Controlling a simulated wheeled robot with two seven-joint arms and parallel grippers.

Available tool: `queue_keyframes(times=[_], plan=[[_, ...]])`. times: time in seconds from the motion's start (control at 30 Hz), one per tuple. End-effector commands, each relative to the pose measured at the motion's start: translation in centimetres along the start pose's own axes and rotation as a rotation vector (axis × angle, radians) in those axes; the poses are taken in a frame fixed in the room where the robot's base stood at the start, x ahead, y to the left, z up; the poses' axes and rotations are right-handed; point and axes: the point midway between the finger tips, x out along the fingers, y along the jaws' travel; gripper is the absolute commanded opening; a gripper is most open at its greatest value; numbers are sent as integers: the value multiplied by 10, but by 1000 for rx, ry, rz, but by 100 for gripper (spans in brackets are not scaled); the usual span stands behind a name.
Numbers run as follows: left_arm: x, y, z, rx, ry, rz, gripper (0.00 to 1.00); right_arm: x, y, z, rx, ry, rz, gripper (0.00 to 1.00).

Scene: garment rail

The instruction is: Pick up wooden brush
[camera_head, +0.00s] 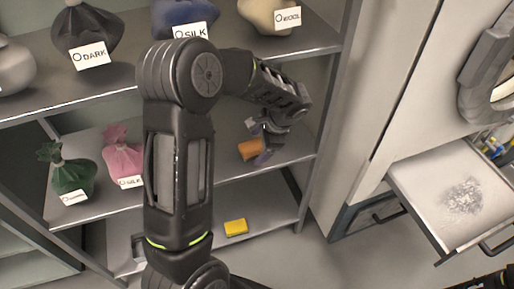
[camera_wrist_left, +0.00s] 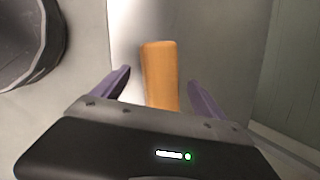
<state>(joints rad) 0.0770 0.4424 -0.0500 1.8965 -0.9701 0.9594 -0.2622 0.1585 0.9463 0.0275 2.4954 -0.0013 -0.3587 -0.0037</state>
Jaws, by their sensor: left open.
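The wooden brush (camera_head: 249,150) shows as a small orange-brown block on the middle shelf, partly hidden by my left gripper. My left gripper (camera_head: 259,141) reaches over the shelf from the left, with its purple fingers apart around the brush. In the left wrist view the brush (camera_wrist_left: 160,72) stands out as a plain orange-brown bar between the open fingers (camera_wrist_left: 161,80), with a gap on each side. Its lower end is hidden behind the gripper body. My right gripper is not clearly in view.
Labelled sacks stand on the upper shelf (camera_head: 110,83). A green sack (camera_head: 70,177) and a pink sack (camera_head: 122,160) sit left on the middle shelf. A yellow block (camera_head: 236,227) lies on the lower shelf. An open drawer (camera_head: 420,183) juts out at right.

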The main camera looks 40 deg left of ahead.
Motion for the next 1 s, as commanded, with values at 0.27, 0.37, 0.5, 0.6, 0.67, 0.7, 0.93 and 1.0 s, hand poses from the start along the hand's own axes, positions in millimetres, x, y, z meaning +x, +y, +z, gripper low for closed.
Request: queue_keyframes(times=[0.27,0.37,0.5,0.6,0.67,0.7,0.93,1.0], plan=[[-1,0,0,0,0,0,82,0,0,0,0,0,0,36],[-1,0,0,0,1,0,82,0,0,0,0,0,0,36],[-1,0,0,0,1,0,82,0,0,0,0,0,0,36],[-1,0,0,0,1,0,82,0,0,0,0,0,0,36],[0,0,0,0,1,0,82,0,0,0,0,0,0,36],[0,0,0,0,1,0,82,1,0,0,0,0,0,36],[2,1,-1,0,1,0,77,2,1,0,0,0,0,36],[2,1,-1,0,1,0,72,2,1,0,0,0,0,36]])
